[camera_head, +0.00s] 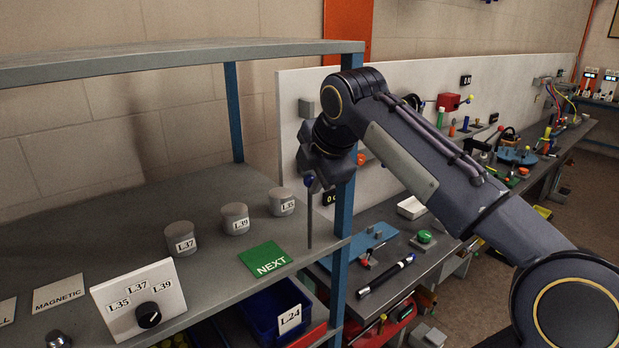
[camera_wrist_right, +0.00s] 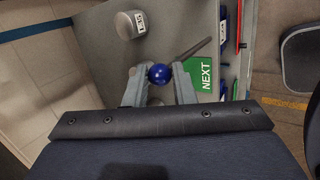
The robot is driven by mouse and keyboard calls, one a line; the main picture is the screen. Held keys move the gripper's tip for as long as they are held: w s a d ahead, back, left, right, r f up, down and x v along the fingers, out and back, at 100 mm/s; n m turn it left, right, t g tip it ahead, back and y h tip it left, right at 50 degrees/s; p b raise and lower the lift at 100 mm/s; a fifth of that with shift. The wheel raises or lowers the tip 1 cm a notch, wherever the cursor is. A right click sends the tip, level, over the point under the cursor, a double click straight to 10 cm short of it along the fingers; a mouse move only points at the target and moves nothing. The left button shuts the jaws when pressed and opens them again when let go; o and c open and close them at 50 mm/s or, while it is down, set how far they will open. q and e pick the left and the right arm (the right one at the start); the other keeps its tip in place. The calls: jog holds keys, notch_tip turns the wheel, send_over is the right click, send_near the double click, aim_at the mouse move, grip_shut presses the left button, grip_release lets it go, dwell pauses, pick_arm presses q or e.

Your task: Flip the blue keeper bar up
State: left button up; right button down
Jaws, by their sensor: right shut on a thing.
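A thin grey bar with a blue ball knob (camera_head: 309,181) on its end, which looks like the keeper bar, stands upright at the right end of the shelf. My right gripper (camera_head: 316,172) is at its top, reaching in from the right. In the right wrist view the blue knob (camera_wrist_right: 159,73) sits between the two fingers of the gripper (camera_wrist_right: 160,84), and the grey bar (camera_wrist_right: 196,47) runs away from it. The gripper is shut on the knob. The bar's lower end is by the shelf edge; its mounting is hard to make out. My left gripper is in neither view.
The grey shelf (camera_head: 200,275) carries labelled cylinders (camera_head: 235,219), a green NEXT card (camera_head: 265,260) and a dial panel (camera_head: 139,299). A blue shelf post (camera_head: 343,215) stands just right of the bar. A blue bin (camera_head: 270,308) is below. A cluttered bench (camera_head: 400,258) lies to the right.

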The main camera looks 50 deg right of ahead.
jog(key=shift+d+f, duration=0.15)
jog(key=c, duration=1.5)
grip_release()
jog(key=o, duration=0.3)
jog(key=shift+d+f, duration=0.1)
jog(key=shift+d, duration=0.15)
jog(key=shift+o, duration=0.2)
jog(key=shift+a, duration=0.1)
jog(key=shift+a+r, duration=0.15)
jog(key=shift+r, duration=0.05)
jog(key=v, duration=0.7)
jog(key=shift+s+r, duration=0.2)
jog(key=shift+a, duration=0.1)
